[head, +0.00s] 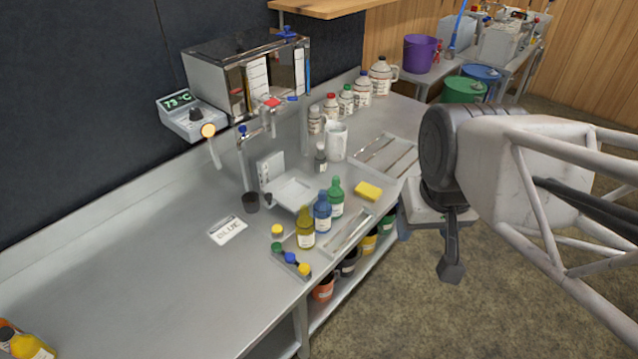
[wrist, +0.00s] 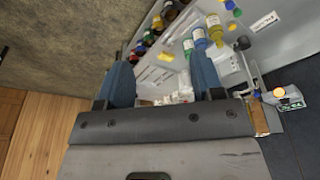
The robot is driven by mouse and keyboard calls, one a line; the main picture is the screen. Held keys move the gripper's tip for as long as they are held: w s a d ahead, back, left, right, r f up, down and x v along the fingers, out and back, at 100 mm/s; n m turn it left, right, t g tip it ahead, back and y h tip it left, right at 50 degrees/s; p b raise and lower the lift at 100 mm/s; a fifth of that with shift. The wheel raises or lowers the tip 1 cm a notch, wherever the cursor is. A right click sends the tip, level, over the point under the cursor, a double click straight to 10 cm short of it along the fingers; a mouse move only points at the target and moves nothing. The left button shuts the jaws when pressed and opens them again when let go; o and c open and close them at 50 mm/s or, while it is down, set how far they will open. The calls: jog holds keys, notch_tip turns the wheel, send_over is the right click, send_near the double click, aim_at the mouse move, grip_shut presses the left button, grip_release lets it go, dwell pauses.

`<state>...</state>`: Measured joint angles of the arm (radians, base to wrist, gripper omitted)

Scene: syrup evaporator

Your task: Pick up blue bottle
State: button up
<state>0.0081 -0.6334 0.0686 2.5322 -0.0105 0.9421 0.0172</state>
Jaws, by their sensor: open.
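The blue bottle (head: 322,212) stands upright on the metal counter between a yellow bottle (head: 305,229) and a green bottle (head: 336,197). In the wrist view the blue bottle (wrist: 199,38) shows small, beyond the fingers, again between the yellow bottle (wrist: 214,29) and the green one (wrist: 188,47). My gripper (head: 450,268) hangs off to the right of the counter, well apart from the bottle; part of it is hidden in the head view. In the wrist view my gripper (wrist: 162,72) has its two fingers spread wide with nothing held between them.
A yellow sponge (head: 368,191) and a tray (head: 348,232) lie near the bottles. A cap tray (head: 292,263) and a "BLUE" card (head: 228,229) are nearby. A scale (head: 290,192) and evaporator (head: 250,75) stand behind. The counter's left part is largely clear.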

jog(key=shift+c, duration=0.4)
jog(key=w+f+n+t, duration=0.15)
jog(key=w+f, duration=0.25)
jog(key=w, duration=0.4)
jog(key=w+f+t, duration=0.2)
jog(key=w+f, duration=0.2)
jog(key=w, duration=0.3)
jog(key=w+f+n+t, duration=0.15)
jog(key=w+f, duration=0.25)
jog(key=w, duration=0.4)
jog(key=w+a+f+n+t+y, duration=0.1)
jog(key=w+a+f+t+y, duration=0.1)
jog(key=f, duration=0.5)
jog(key=w+a+f+n+t+y, duration=0.2)
jog(key=w+a+f+y, duration=0.2)
jog(key=w+a+f, duration=0.2)
jog(key=shift+a+f+y, duration=0.4)
jog(key=shift+a, duration=0.15)
jog(key=shift+w, duration=0.2)
